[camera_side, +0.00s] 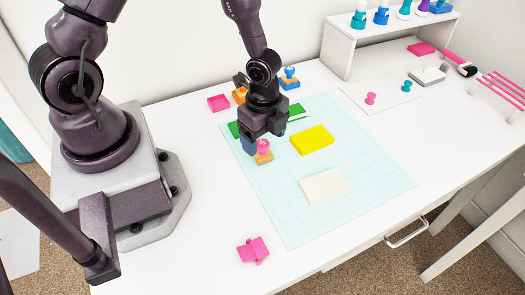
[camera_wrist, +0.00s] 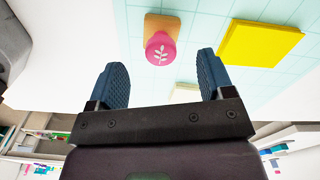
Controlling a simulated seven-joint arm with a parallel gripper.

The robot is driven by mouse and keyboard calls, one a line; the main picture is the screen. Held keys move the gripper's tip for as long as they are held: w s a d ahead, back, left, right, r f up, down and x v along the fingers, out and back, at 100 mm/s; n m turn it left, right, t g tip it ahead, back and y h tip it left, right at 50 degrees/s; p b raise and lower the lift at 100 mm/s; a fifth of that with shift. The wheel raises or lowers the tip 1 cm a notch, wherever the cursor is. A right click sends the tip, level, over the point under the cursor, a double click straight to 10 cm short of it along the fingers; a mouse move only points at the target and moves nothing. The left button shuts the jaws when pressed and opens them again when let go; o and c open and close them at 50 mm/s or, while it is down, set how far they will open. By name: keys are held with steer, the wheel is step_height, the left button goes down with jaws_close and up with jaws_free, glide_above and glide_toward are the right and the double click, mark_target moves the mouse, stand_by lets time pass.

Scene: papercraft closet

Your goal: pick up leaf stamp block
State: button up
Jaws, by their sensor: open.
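The leaf stamp block has a pink handle with a white leaf mark on a tan base; it stands on the pale grid mat. In the wrist view the leaf stamp block (camera_wrist: 160,49) lies just beyond the gap between the fingers. In the side view the leaf stamp block (camera_side: 264,151) stands just in front of and below my gripper. My gripper (camera_wrist: 158,80) is open and empty, its two blue fingers apart. It also shows in the side view (camera_side: 262,140), pointing down above the mat, with part of one finger hidden.
A yellow block (camera_side: 312,140) and a cream block (camera_side: 324,187) lie on the mat (camera_side: 375,180). Green pieces and a blue stamp (camera_side: 290,79) are behind my gripper. A pink piece (camera_side: 253,250) lies near the front edge. A shelf (camera_side: 345,50) stands at the back right.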

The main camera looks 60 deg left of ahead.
mark_target(262, 143)
steer(key=f, duration=0.5)
steer(key=shift+a+f, duration=0.1)
steer(key=shift+a, duration=0.2)
steer(key=c, duration=0.9)
